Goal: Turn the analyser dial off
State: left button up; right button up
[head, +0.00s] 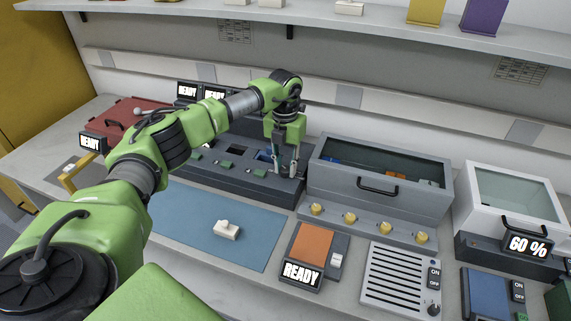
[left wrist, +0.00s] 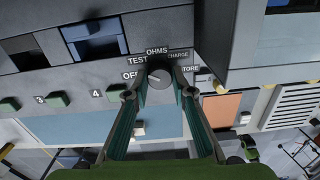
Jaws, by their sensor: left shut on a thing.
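The analyser dial (left wrist: 159,78) is a round dark grey knob with a light mark, on the grey front of a long bench unit. Around it are the labels OFF, TEST, OHMS, CHARGE and STORE. The mark appears to lie on the left side of the knob, towards OFF, but it is too small to be sure. My left gripper (left wrist: 160,92) is shut on the dial, one finger on each side. In the head view my left gripper (head: 285,171) points down at the right end of the grey unit (head: 238,184), and hides the dial. My right gripper is not in view.
A grey lidded case (head: 405,207) stands close to the right of my left gripper. A blue mat (head: 195,235) bearing a small white object (head: 227,230) lies in front. A READY device (head: 312,265) and a slotted panel (head: 385,275) are further right. A shelf runs above.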

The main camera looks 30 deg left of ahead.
aim_at(285, 169)
pick_arm(q)
jog(key=n+p, duration=0.1)
jog(key=n, duration=0.4)
jog(key=shift+n, duration=0.4)
dwell(0.4)
jog(key=o, duration=1.1)
notch_tip(285, 169, up, 12)
